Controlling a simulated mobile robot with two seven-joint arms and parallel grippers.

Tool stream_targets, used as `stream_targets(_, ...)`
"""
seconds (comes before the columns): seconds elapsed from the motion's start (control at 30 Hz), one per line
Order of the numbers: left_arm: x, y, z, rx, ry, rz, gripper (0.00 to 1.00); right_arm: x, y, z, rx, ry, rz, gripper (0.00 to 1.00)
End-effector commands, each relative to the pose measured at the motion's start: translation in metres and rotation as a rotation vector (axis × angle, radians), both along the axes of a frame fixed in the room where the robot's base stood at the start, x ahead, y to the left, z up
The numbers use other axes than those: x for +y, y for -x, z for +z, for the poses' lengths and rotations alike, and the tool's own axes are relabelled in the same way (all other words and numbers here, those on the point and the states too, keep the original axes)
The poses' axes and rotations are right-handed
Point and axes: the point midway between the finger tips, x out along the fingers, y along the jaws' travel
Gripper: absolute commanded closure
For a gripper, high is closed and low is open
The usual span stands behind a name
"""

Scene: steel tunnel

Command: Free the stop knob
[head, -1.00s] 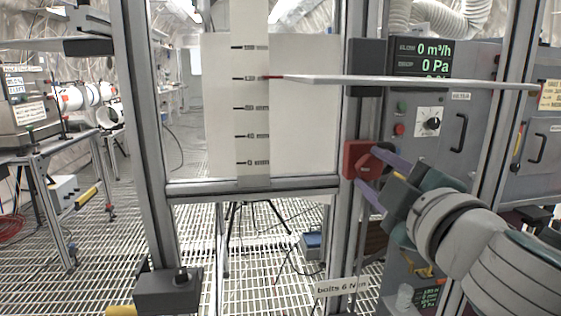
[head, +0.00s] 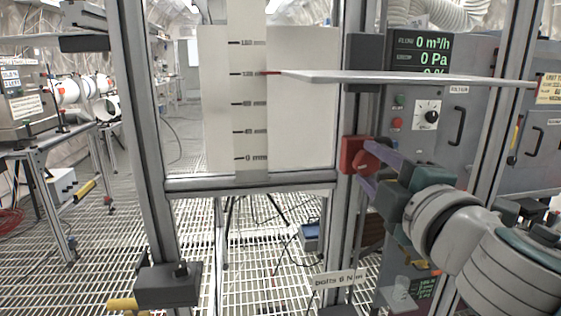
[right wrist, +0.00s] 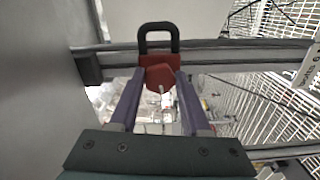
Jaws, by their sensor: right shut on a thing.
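The stop knob (head: 367,161) is a red knob on a red block (head: 352,155) fixed to the right upright of the metal frame. In the right wrist view the knob (right wrist: 159,76) is six-sided, with a red block behind it and a black loop above. My right gripper (head: 375,168) has purple fingers, which are shut on the knob from both sides. The fingers (right wrist: 158,88) also show in the right wrist view. My left gripper is not in view.
A long pale pointer arm (head: 400,78) with a red tip crosses a vertical millimetre scale (head: 249,120) above the knob. A grey filter cabinet (head: 470,150) stands behind my right arm. A dark block (head: 168,285) sits on the left upright. The floor is grating.

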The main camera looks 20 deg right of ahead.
Motion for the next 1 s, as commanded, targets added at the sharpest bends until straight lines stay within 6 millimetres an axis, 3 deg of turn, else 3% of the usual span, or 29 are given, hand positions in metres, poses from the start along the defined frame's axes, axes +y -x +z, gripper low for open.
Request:
stream_targets(0.07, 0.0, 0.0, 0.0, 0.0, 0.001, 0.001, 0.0, 0.0, 0.0, 0.001, -0.001, -0.001, 0.002, 1.0)
stream_targets(0.1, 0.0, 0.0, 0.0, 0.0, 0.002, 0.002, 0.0, 0.0, 0.0, 0.001, -0.001, -0.001, 0.002, 0.48)
stream_targets(0.33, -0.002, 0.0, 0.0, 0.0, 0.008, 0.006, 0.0, 0.0, 0.0, 0.0, -0.002, -0.002, 0.001, 0.22)
stream_targets(0.67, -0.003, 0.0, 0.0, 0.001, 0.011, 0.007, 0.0, 0.001, 0.004, -0.001, 0.0, -0.002, 0.001, 0.22)
stream_targets(1.0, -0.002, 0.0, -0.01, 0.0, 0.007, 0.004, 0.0, 0.015, 0.06, -0.003, 0.002, -0.004, 0.0, 0.22)
